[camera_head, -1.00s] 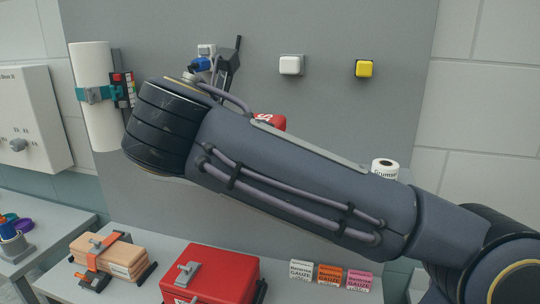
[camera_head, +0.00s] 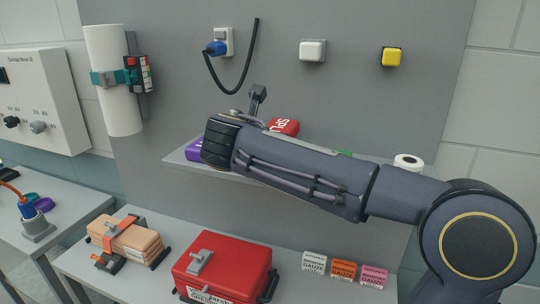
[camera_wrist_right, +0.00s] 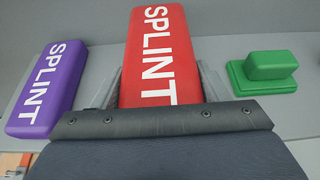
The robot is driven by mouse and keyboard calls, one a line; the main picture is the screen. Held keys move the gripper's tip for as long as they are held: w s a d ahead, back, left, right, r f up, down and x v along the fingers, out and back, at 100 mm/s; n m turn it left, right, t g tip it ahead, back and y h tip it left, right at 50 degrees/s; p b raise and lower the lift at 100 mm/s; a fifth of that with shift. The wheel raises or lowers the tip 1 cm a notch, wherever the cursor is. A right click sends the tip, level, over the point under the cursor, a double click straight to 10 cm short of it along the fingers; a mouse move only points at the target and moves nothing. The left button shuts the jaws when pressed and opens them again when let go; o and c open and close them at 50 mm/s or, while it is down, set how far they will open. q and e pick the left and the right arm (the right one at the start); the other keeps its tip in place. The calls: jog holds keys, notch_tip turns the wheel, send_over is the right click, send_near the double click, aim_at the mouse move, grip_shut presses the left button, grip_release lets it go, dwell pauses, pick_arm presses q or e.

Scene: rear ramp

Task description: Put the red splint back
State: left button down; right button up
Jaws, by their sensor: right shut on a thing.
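The red splint (camera_head: 284,127) shows in the head view just above my right forearm, which hides much of it. In the right wrist view the red splint (camera_wrist_right: 160,50), with white lettering, lies between the fingers of my right gripper (camera_wrist_right: 162,88), which is shut on it. The grey shelf (camera_head: 178,157) is behind and below my forearm. I cannot tell whether the splint touches the shelf. The gripper's fingers are hidden in the head view. My left gripper is not in view.
A purple splint (camera_wrist_right: 48,85) lies left of the red one and a green block (camera_wrist_right: 268,67) lies right. A white roll (camera_head: 408,162) sits at the shelf's right. A red box (camera_head: 225,270) and gauze packs (camera_head: 343,270) stand on the table below. A black cable (camera_head: 232,88) hangs above.

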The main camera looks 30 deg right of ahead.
jog(key=shift+w+d+f, duration=0.15)
jog(key=shift+w+f, duration=0.05)
jog(key=shift+f, duration=0.1)
jog(key=f, duration=0.3)
jog(key=shift+w+d+f+p, duration=0.1)
jog(key=shift+w+d+p, duration=0.1)
jog(key=shift+p, duration=0.15)
jog(key=shift+a+f, duration=0.1)
jog(key=shift+f, duration=0.15)
jog(key=shift+f, duration=0.15)
jog(key=o, duration=1)
